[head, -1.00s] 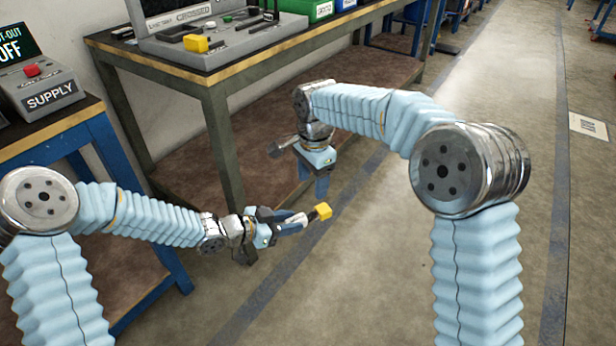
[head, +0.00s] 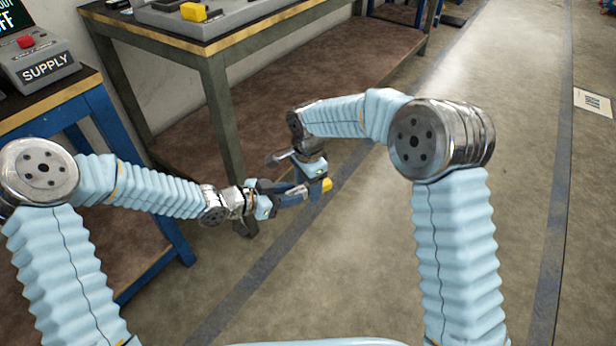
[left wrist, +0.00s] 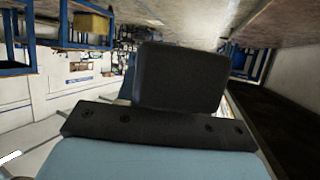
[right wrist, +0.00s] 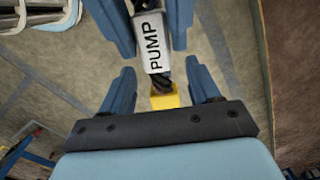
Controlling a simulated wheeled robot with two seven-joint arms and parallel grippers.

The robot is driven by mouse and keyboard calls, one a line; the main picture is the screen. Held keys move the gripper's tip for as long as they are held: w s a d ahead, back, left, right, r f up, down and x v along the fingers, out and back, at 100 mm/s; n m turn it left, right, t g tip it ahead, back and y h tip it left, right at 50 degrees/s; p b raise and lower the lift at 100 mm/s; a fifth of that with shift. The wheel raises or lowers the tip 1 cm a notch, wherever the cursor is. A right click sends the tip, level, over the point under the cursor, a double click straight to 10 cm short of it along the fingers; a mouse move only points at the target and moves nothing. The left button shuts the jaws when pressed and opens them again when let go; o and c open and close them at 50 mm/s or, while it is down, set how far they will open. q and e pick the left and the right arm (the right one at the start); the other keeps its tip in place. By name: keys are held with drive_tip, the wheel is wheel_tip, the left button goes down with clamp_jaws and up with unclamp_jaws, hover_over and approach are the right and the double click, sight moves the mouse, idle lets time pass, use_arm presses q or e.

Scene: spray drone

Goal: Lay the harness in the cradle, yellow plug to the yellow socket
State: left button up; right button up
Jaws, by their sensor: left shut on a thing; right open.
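The harness shows a yellow plug (head: 327,185) in the head view, just past my left gripper (head: 298,193). In the right wrist view, a grey piece labelled PUMP (right wrist: 153,48) joins the yellow plug (right wrist: 165,98) by a short dark cable. My left gripper is shut on the harness. My right gripper (right wrist: 162,82) is open, with its blue fingers on either side of the plug end, apparently apart from it. A grey cradle (head: 232,22) on the workbench is cut off by the top edge; a yellow block (head: 194,12), perhaps the yellow socket, sits at its front. The harness's other end is hidden.
The workbench (head: 215,62) has a wooden edge, dark legs and a lower shelf. A blue-framed table (head: 85,112) at left carries a SUPPLY box (head: 42,62) with a red button. Both grippers are over open floor in front of the bench.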

clamp_jaws()
use_arm(q)
drive_tip(key=o, duration=1.2)
